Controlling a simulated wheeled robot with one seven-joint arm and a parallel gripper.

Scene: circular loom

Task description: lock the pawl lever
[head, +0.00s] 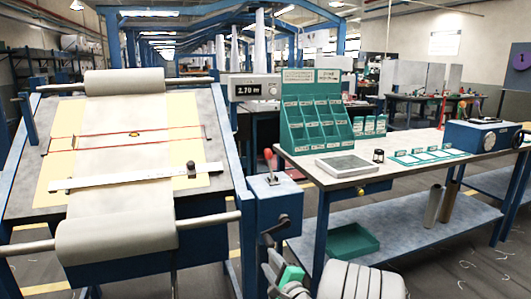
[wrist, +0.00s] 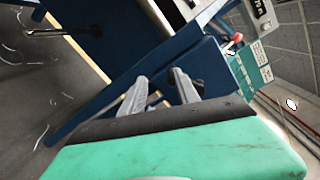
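The pawl lever appears to be the short lever with a red knob (head: 268,154), standing about upright on the pale top plate of a blue box (head: 278,211) beside the loom frame. In the wrist view, the red knob (wrist: 238,37) is small, at the upper right. My gripper (head: 271,271) is low in front of the blue box, below and apart from the lever. In the wrist view, my gripper's two grey fingers (wrist: 160,77) are spread, with nothing between them. The lever's lower joint is too small to read.
A black crank handle (head: 275,231) sticks out from the blue box's front. The cloth roll (head: 118,240) is at the left. A workbench (head: 400,166) with a green bin rack (head: 315,122) stands at the right; a green tray (head: 352,242) sits on its lower shelf.

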